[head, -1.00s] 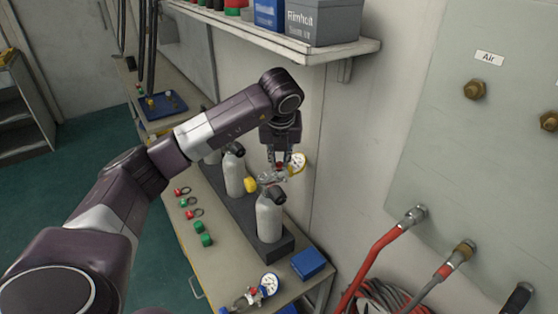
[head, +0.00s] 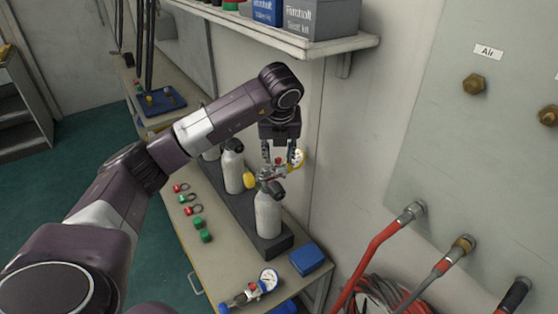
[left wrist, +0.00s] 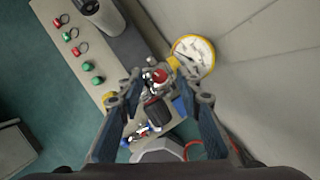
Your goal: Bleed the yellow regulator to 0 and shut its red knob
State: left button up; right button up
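The yellow regulator sits on top of the front grey cylinder (head: 268,215). The red knob (left wrist: 160,75) shows between my fingers in that view, partly above a black round knob (left wrist: 157,110). My left gripper (head: 281,160) points down over the regulator, fingers spread on either side of it. It is open and holds nothing. My right gripper is out of view.
A second regulator with a blue-rimmed gauge (head: 268,281) lies on the bench near a blue box (head: 307,261). A shelf (head: 340,46) overhangs behind; red hoses (head: 375,245) hang at right.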

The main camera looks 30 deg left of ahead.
pick_arm(q)
jog(key=shift+s+d+r, duration=0.1)
jog(key=shift+r, duration=0.35)
jog(key=s+d, duration=0.7)
jog(key=s, duration=0.3)
